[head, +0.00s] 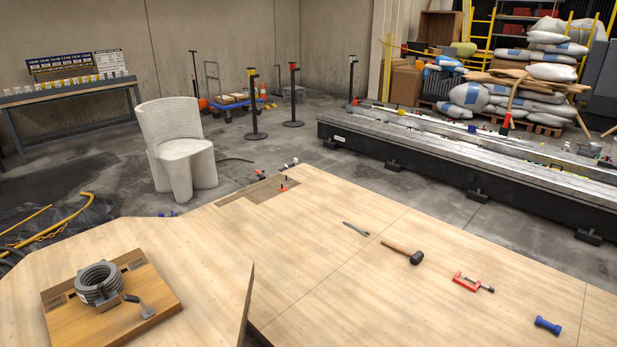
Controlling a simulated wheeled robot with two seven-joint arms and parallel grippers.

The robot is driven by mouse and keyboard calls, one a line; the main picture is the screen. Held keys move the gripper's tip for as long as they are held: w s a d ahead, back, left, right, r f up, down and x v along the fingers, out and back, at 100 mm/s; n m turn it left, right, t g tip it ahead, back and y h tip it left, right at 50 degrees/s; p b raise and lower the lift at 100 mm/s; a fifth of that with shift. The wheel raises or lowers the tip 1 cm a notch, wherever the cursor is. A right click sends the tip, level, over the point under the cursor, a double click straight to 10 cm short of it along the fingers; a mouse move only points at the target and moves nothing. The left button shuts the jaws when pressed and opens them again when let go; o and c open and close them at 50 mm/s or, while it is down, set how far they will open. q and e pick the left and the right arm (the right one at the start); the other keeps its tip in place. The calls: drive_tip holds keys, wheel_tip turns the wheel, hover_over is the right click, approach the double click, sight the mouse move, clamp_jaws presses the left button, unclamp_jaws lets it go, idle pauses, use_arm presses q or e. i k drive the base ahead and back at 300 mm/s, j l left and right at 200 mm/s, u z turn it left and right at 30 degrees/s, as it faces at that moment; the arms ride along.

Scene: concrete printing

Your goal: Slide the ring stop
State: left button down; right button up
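A grey ribbed ring piece (99,284) sits on a square wooden board (66,317) at the lower left of the head view. A small grey lever with a block-like end (147,311) reaches from the ring's right side toward the board's front right. I take this assembly to hold the ring stop, but I cannot tell which part is the stop. The board lies on the light wooden table (200,262). Neither of my grippers shows in the head view.
A wrench (356,229), a black-headed mallet (415,257), a red clamp (466,281) and a blue dumbbell-shaped piece (547,325) lie along the table's right part. The table has a gap at the front middle. A pale printed chair (178,150) stands behind it.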

sight(107, 301)
drive_tip(key=u, duration=1.4)
